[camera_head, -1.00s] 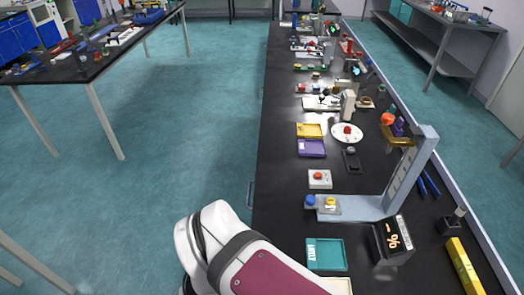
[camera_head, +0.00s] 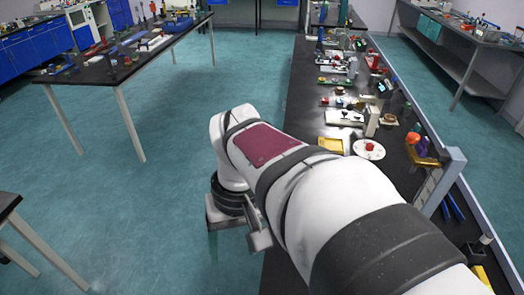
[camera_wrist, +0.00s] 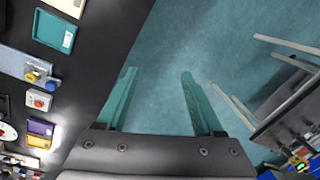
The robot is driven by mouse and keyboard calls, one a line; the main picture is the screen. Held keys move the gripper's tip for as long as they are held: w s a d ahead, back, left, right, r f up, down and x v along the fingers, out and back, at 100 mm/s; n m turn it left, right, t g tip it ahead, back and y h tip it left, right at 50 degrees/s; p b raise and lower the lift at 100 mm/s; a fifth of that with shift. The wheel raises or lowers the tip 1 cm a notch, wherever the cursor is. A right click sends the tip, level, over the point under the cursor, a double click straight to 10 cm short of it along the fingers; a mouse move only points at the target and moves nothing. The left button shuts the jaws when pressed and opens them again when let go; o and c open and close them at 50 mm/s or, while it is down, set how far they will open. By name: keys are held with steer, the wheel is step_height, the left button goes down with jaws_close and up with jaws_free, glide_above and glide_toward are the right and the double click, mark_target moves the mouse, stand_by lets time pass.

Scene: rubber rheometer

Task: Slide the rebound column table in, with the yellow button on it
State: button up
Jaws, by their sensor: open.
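The rebound column's grey table (camera_wrist: 36,65) shows at the left of the wrist view, with its yellow button (camera_wrist: 31,77) on top and a blue knob (camera_wrist: 54,84) at its edge. In the head view only the upper part of the grey column (camera_head: 448,172) shows; my arm hides its table and button. My gripper's two green fingers (camera_wrist: 157,73) are apart and empty, over the floor beside the bench edge, away from the table. In the head view my arm hides most of my gripper.
On the bench are a teal tray (camera_wrist: 54,31), a red-button box (camera_wrist: 38,100), a purple tray (camera_wrist: 40,128) and a yellow tray (camera_head: 331,144). A white plate (camera_head: 368,149) stands farther back. Open floor (camera_head: 130,220) lies left of the bench.

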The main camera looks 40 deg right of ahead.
steer(key=w+d+f+n, duration=0.1)
steer(key=w+d, duration=0.2)
steer(key=d, duration=0.7)
steer(key=w+d+f+n, duration=0.1)
steer(key=w+d, duration=0.3)
steer(key=d, duration=0.6)
steer(key=s+d+f+n+h, duration=0.1)
steer(key=s+d+f, duration=0.1)
steer(key=d, duration=0.5)
steer(key=s+d+f+n, duration=0.1)
steer(key=d+f, duration=0.1)
steer(key=d, duration=0.5)
step_height(320, 180, down, 16)
steer(key=shift+r, duration=0.1)
jaws_close()
